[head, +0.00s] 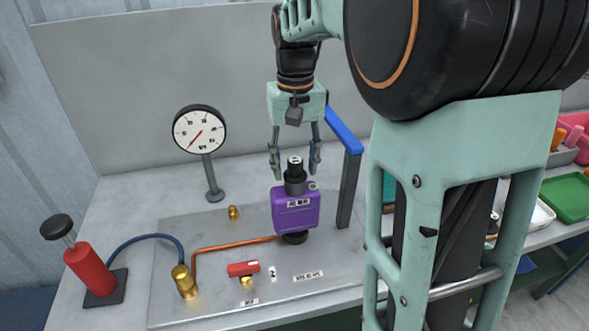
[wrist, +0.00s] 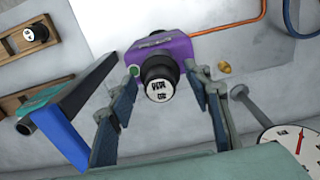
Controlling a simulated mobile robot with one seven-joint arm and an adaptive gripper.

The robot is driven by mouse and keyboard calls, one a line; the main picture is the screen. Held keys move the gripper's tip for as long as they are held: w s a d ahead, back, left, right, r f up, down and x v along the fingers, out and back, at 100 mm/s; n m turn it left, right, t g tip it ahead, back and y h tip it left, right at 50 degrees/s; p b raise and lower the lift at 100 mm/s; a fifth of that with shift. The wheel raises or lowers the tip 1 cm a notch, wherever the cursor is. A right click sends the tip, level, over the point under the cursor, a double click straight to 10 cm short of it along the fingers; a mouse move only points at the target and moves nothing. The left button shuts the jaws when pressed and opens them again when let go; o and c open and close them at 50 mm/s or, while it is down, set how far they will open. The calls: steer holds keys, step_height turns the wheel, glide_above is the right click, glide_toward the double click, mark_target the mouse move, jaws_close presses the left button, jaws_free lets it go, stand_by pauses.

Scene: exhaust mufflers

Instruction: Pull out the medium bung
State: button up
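A purple muffler (head: 296,211) stands on the grey metal plate and also shows in the wrist view (wrist: 160,52). A black bung (head: 295,170) with a white label on its end sits in the muffler's top. It shows in the wrist view too (wrist: 160,72); I cannot read its label for size. My gripper (head: 294,169) is open and points down, with one finger on each side of the bung. In the wrist view my gripper (wrist: 168,82) shows visible gaps between both fingers and the bung. A black fitting (head: 295,238) is under the muffler.
A blue-topped post (head: 345,165) stands close right of the muffler. A pressure gauge (head: 200,130) stands left on a stalk. A copper pipe (head: 235,246), a red-handled valve (head: 244,268) and a red pump (head: 88,268) are nearby. A wooden rack (wrist: 62,98) lies left in the wrist view.

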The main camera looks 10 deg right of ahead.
mark_target(295, 160)
jaws_close()
steer(key=shift+r, duration=0.15)
steer(key=shift+r+p, duration=2.7)
steer(key=shift+r, duration=0.2)
